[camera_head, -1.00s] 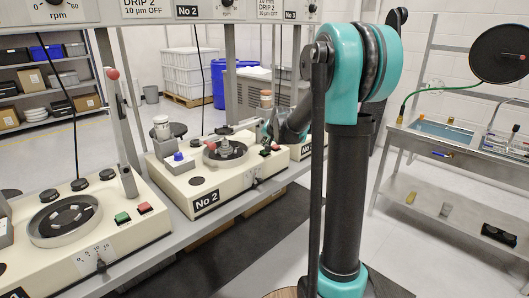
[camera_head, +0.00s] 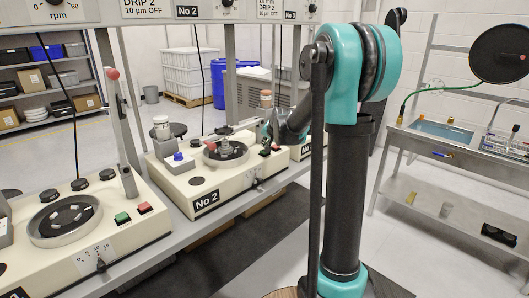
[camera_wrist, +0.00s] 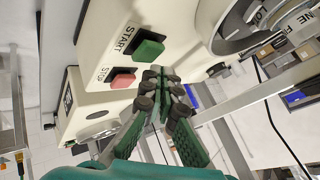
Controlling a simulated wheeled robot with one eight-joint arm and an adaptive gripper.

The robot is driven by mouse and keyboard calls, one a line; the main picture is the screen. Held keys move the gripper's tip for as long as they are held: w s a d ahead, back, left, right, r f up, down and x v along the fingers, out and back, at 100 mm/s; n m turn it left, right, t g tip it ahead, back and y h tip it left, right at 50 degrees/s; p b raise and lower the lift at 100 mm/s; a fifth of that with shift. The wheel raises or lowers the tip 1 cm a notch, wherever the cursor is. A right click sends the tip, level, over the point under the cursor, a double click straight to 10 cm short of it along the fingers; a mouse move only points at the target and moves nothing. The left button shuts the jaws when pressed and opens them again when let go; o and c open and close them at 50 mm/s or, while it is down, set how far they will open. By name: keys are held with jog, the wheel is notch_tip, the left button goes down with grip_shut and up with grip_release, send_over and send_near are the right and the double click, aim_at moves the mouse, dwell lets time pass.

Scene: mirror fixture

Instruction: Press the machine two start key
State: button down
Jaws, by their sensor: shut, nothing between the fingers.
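Machine two (camera_head: 225,185), a cream unit labelled No 2, stands mid-bench in the head view. In the wrist view its green start key (camera_wrist: 148,50) sits beside the word START, with the red stop key (camera_wrist: 123,79) beside STOP. My gripper (camera_wrist: 157,72) is shut and empty. Its fingertips appear just below the green key and to the right of the red key in the wrist picture; I cannot tell whether they touch the panel. In the head view, my gripper is small and partly covers the key area at the machine's right end.
Machine one (camera_head: 120,235) stands at the left with its own green and red keys. Another machine (camera_head: 303,150) is partly hidden behind my arm. Round polishing bowls and upright posts stand close by. A steel sink bench (camera_head: 455,150) is at the right.

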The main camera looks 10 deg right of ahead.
jog(key=shift+f, duration=0.15)
dwell(0.4)
jog(key=shift+f, duration=0.25)
